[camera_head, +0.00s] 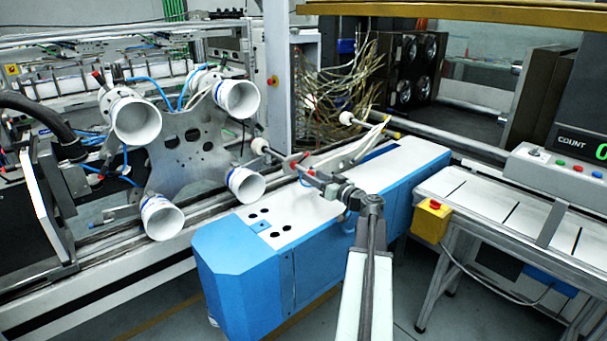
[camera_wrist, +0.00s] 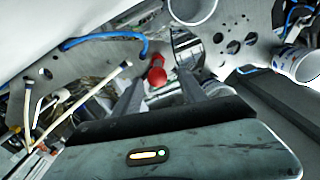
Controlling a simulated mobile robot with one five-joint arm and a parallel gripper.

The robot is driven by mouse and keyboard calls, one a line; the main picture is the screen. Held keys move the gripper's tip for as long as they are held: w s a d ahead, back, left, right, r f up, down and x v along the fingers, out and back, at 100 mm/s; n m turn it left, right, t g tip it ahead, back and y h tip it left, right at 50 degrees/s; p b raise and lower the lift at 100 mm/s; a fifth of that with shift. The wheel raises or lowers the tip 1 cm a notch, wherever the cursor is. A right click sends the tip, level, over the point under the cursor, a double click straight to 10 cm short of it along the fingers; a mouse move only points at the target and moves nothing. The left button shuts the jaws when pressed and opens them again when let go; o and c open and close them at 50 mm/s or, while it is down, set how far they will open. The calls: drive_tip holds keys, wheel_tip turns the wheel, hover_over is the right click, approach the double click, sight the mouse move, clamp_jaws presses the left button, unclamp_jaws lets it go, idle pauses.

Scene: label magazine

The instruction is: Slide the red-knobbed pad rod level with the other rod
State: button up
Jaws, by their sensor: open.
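The red-knobbed pad rod (camera_head: 275,152) has a round white pad at its left end, beside the white cups, in the head view. Its red knob (camera_wrist: 157,73) shows clearly in the wrist view, between the fingertips. The other rod (camera_head: 370,126) lies farther back and right, with a white pad and a yellow end. My gripper (camera_head: 299,167) is open, close to the red knob above the blue cabinet. Its two dark fingers (camera_wrist: 160,82) stand either side of the knob in the wrist view. Whether they touch it cannot be told.
The blue cabinet (camera_head: 240,260) with a white top lies under my arm. A metal plate (camera_head: 195,150) with several white cups (camera_head: 240,98) stands to the left. Pale bars (camera_head: 350,152) lie right of my gripper. A yellow box (camera_head: 431,221) is at the right.

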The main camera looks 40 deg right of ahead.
drive_tip(key=w, duration=0.5)
drive_tip(key=shift+w+d, duration=0.3)
drive_tip(key=shift+d, duration=0.1)
drive_tip(key=shift+c, duration=0.3)
clamp_jaws()
drive_tip(key=shift+w, duration=0.1)
idle(0.5)
